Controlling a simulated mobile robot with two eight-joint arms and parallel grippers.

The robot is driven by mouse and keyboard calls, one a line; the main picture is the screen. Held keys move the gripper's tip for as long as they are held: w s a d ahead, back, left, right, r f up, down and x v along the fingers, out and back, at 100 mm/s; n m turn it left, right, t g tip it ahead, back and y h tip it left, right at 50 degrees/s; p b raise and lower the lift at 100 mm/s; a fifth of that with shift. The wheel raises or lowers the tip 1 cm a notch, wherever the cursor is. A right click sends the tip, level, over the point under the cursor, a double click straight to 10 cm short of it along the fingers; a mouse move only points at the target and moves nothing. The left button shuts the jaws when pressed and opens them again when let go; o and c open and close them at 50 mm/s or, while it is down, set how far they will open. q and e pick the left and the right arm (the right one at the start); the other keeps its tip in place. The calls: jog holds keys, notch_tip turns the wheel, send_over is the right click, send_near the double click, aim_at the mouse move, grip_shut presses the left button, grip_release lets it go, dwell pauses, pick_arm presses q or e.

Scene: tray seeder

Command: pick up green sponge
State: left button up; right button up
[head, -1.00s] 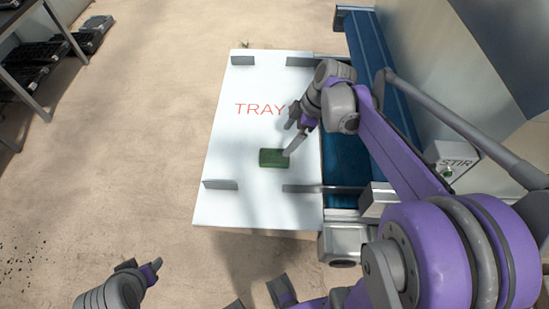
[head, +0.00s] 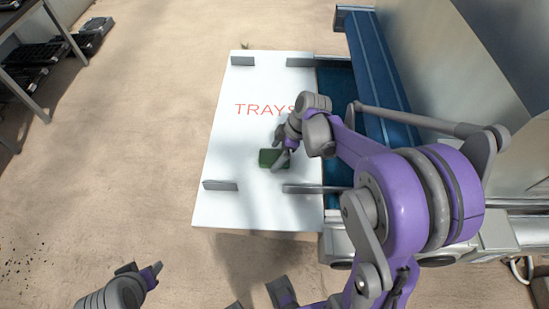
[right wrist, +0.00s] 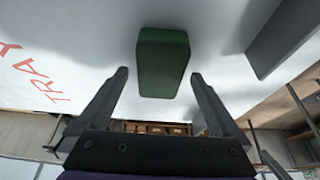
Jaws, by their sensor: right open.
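The green sponge (head: 268,158) is a dark green block lying on the white tray table (head: 226,150), below the red "TRAYS" lettering. My right gripper (head: 279,152) is over the sponge from the right and partly covers it. In the right wrist view my right gripper (right wrist: 159,74) is open, with one finger on each side of the near end of the sponge (right wrist: 163,62).
Low grey upright plates stand on the table, one (head: 220,185) left of the sponge and another (head: 312,189) below right. A blue conveyor (head: 378,70) and a metal wall lie to the right. Shelving with black trays (head: 38,53) stands at the upper left.

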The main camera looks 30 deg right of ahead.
aim_at(276, 156)
jog(key=shift+f, duration=0.25)
dwell(0.4)
jog(key=c, duration=1.5)
jog(key=shift+r, duration=0.45)
notch_tip(276, 156, up, 10)
jog(key=shift+f+p, duration=0.15)
jog(key=shift+p, duration=0.4)
